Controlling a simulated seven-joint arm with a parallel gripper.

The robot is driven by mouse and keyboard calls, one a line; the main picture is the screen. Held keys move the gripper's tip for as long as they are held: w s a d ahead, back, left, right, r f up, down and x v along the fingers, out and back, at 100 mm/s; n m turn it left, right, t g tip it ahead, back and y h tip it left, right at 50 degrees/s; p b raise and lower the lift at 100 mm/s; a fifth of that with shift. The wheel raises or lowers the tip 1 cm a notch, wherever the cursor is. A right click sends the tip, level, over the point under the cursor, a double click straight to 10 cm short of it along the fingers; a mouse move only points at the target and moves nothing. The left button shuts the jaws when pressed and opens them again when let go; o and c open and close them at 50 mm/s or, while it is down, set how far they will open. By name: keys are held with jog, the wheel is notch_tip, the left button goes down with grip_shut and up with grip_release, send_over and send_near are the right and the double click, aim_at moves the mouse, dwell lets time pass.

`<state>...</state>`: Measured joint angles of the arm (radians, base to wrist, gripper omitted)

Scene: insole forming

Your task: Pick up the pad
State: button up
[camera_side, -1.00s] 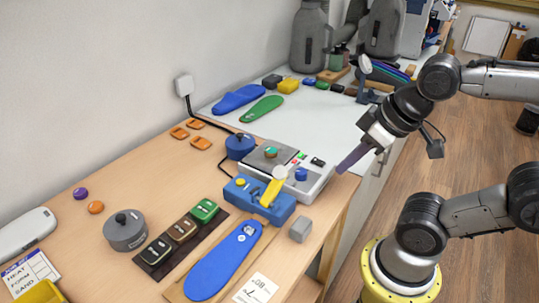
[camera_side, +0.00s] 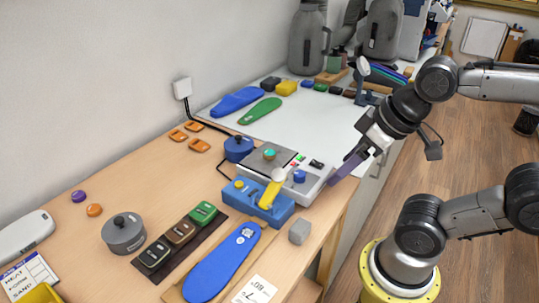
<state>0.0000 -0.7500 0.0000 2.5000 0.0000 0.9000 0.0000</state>
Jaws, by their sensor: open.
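No single thing is plainly marked as the pad. Three small blocks sit in a row on a dark strip at the front: a green block (camera_side: 203,214), a brown block (camera_side: 180,232) and a dark green block (camera_side: 154,253). Several small orange pieces (camera_side: 200,146) lie on the wooden table near the wall. My gripper (camera_side: 334,180), with long purple fingers, points down and left at the right edge of the bench, beside the grey control box. It is open, nothing shows between its fingers, and it is well apart from the blocks and orange pieces.
A grey control box (camera_side: 272,159) and a blue clamp with a yellow lever (camera_side: 248,193) stand between my gripper and the blocks.

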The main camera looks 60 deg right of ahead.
jog(key=w+r+n, duration=0.5)
jog(key=r+n, duration=0.2)
jog(key=n, duration=0.3)
jog(key=n+g, duration=0.6)
jog(key=n, duration=0.2)
send_over(270, 152)
jog(key=f, duration=1)
jog(key=a+f, duration=0.1)
jog(key=f, duration=0.5)
jog(key=shift+w, duration=0.1)
jog(key=shift+d+f, duration=0.25)
jog(key=shift+f, duration=1.2)
jog(key=shift+d+f, duration=0.2)
jog(key=shift+f, duration=1.2)
